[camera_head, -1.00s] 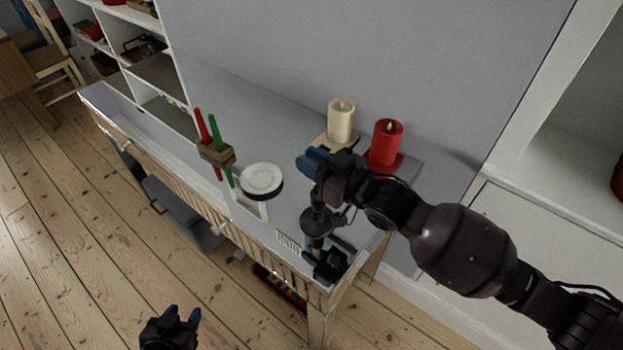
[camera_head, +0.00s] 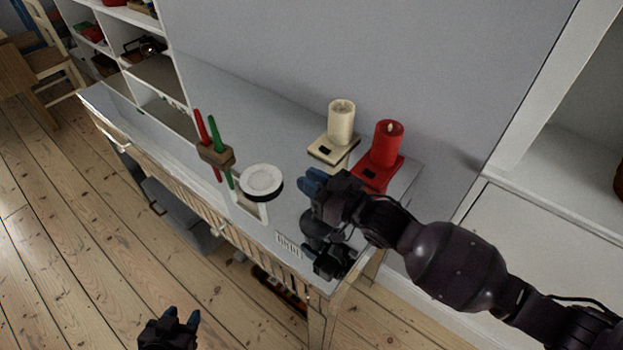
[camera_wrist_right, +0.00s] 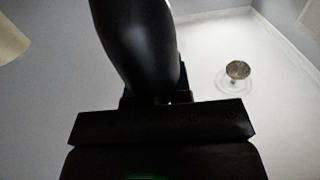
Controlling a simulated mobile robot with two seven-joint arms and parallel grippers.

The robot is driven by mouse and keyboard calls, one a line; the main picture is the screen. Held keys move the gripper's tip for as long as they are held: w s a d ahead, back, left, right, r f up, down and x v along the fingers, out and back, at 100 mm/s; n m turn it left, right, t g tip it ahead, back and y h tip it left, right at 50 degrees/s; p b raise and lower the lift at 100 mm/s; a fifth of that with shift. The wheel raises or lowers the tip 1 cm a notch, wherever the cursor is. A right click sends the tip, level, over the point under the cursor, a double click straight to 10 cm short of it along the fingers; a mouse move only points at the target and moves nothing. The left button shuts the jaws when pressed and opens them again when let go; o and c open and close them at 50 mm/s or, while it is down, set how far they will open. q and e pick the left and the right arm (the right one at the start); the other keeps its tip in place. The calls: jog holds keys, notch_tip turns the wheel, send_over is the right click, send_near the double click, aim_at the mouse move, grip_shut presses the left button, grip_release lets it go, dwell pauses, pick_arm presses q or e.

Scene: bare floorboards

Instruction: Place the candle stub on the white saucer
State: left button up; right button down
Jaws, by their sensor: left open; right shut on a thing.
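The white saucer (camera_head: 262,179) is a round white dish with a dark underside, on a white stand at the desk's front, left of my right gripper. My right gripper (camera_head: 318,188) is above the desk's right part, apart from the saucer. It is shut on a dark thing; in the right wrist view a smooth black rounded shape (camera_wrist_right: 138,45) rises at the jaws. I cannot tell whether this is the candle stub. My left gripper (camera_head: 180,322) is open, low over the floor, away from the desk.
A cream candle (camera_head: 341,122) and a red candle (camera_head: 386,143) stand on holders at the back right. Red and green tapers (camera_head: 218,135) stand in a wooden holder left of the saucer. The grey desk top (camera_head: 240,110) is clear behind. Shelves (camera_head: 155,70) rise at left.

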jog(key=c, duration=1.1)
grip_release()
jog(key=shift+o, duration=0.2)
jog(key=shift+f, duration=0.1)
jog(key=v, duration=1.1)
jog(key=shift+s+a, duration=0.1)
jog(key=shift+a, duration=0.05)
jog(key=s+d+f+m+h, duration=0.5)
jog(key=s+d+f+h, duration=0.2)
jog(key=d+f, duration=0.2)
jog(key=s+d+f+m+h, duration=0.5)
jog(key=s+d+f+h, duration=0.3)
jog(key=d, duration=0.3)
jog(key=shift+s+d+f+t, duration=0.2)
jog(key=shift+f+t, duration=0.1)
jog(key=shift+f, duration=0.45)
